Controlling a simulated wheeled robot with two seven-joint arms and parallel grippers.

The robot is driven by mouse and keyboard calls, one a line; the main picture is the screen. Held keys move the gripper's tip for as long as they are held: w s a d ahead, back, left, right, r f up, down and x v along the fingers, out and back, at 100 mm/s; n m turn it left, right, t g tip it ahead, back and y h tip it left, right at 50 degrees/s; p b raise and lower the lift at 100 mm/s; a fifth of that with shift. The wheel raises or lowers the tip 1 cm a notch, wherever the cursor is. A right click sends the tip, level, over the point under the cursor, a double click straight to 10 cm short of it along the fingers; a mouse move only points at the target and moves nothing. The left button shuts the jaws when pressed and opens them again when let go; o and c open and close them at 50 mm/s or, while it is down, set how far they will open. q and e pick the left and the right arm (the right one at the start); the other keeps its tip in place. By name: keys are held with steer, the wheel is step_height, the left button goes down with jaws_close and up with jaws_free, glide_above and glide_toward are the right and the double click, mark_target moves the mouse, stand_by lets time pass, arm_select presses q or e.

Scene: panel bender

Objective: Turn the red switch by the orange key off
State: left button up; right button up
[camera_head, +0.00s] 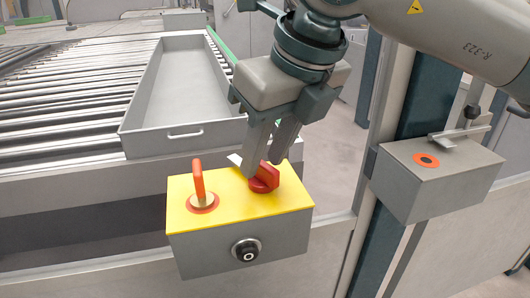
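The red switch (264,179) is a rotary knob on the yellow top of a grey control box (208,257), at its back right. The orange key (198,180) stands upright in a round red-rimmed lock on the same top, left of the switch. My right gripper (263,167) comes down from above, with its fingers apart on either side of the switch's handle. One finger hides part of the knob, so I cannot tell whether they press on it. My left gripper is not in view.
A round black key lock (246,250) is on the box's front face. A grey tray (187,80) lies on the roller conveyor (70,90) behind. A second grey box (436,180) with an orange ring is at the right, beside a dark post.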

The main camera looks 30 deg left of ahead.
steer(key=v, duration=1.7)
